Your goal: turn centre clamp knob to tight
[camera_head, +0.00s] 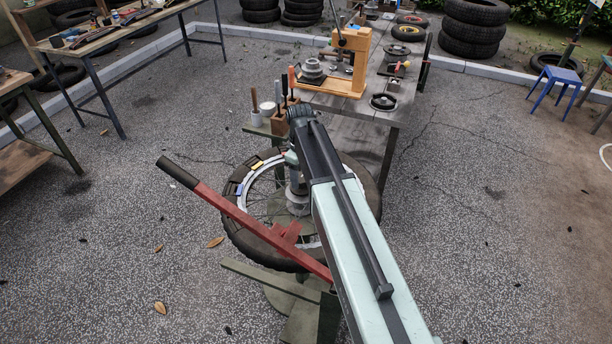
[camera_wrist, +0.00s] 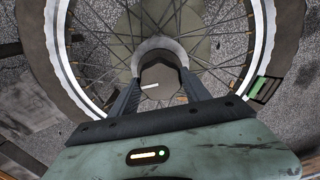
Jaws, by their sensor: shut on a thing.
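The centre clamp knob (camera_wrist: 160,78) is a dark, faceted knob with a pale mark on it, at the hub of the spoked wheel in the wrist view. My gripper (camera_wrist: 160,92) is shut on it, one dark finger at each side. In the head view, the wheel (camera_head: 238,233) lies flat on a green stand (camera_head: 290,285), with its tyre around a white rim. My arm reaches over its right part and ends above the hub. The knob cannot be told apart from the grey parts there.
A red lever with a black grip (camera_head: 250,222) crosses over the wheel's near side. Tyres (camera_head: 474,28) are stacked at the back. The paved ground right of my arm is free.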

